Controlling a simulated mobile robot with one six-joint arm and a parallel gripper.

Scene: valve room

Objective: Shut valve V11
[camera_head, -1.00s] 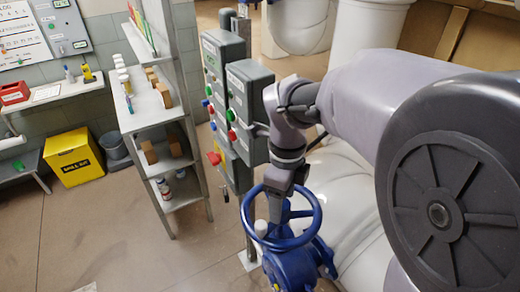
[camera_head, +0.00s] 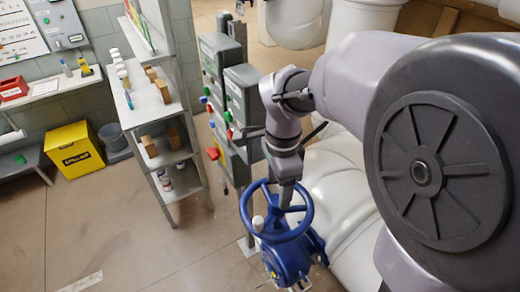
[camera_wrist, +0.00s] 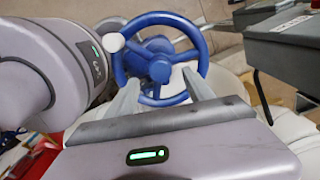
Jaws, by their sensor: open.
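A blue handwheel (camera_head: 245,208) sits on a blue valve body (camera_head: 288,262) at the lower middle of the head view. The wheel also shows in the wrist view (camera_wrist: 119,62), with its hub and spokes and a white knob on the left of its rim. I cannot read a V11 label on it. My gripper (camera_head: 284,205) reaches down over the wheel's far side in the head view. In the wrist view my gripper (camera_wrist: 163,88) is open, its two pale fingers apart and pointing at the wheel's near part. Nothing is held. Whether the fingertips touch the wheel cannot be told.
Grey control boxes (camera_head: 243,95) with coloured buttons stand on a post close behind the wheel. Large white pipes (camera_head: 335,185) run at the right. A shelf rack (camera_head: 150,100) stands at the left. A yellow bin (camera_head: 74,150) is far left. The floor between is clear.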

